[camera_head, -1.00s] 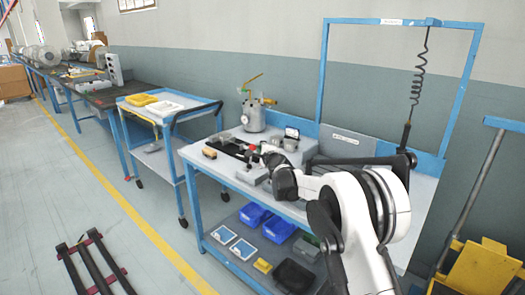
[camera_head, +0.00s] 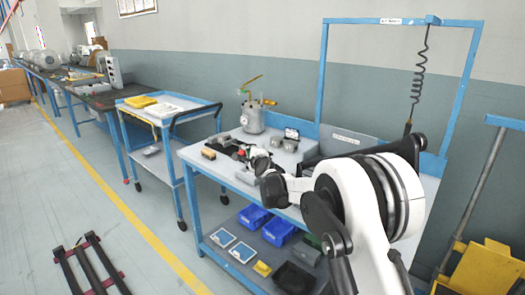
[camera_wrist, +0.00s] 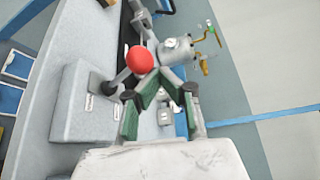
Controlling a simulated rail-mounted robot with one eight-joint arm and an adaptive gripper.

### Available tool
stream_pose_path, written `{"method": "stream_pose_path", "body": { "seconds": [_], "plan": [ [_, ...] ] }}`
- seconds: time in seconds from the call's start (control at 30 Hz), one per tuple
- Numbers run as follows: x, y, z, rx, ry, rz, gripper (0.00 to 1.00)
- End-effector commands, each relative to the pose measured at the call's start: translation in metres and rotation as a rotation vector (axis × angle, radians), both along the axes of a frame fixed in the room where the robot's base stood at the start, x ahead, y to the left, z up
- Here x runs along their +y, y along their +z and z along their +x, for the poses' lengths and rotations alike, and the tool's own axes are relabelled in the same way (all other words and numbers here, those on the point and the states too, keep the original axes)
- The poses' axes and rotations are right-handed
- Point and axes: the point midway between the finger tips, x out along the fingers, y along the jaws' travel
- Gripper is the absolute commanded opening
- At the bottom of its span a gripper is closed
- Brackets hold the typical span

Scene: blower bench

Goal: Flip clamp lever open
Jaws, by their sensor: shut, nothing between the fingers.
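The clamp lever's red ball knob (camera_wrist: 139,60) shows just beyond my fingertips in the wrist view. In the head view the red knob (camera_head: 241,152) is small, above the bench, at the far end of my gripper. My gripper (camera_wrist: 160,82) is shut with nothing between its green-padded fingers. Its tips are close to the knob, and I cannot tell whether they touch it. A grey block (camera_wrist: 82,112) lies to the left of the fingers in the wrist view.
A grey canister with yellow-handled fittings (camera_head: 253,118) stands at the back of the bench, and small grey parts (camera_head: 286,144) lie nearby. A blue cart (camera_head: 165,108) stands left. Blue bins (camera_head: 254,216) sit on the lower shelf.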

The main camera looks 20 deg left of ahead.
Motion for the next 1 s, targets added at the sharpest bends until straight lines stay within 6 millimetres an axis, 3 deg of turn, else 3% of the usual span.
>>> {"method": "stream_pose_path", "body": {
  "seconds": [0.67,1.0],
  "plan": [
    [0.008,-0.002,-0.008,0.005,0.013,-0.002,0.0],
    [-0.01,0.021,0.021,0.003,0.005,0.001,0.0]
  ]
}}
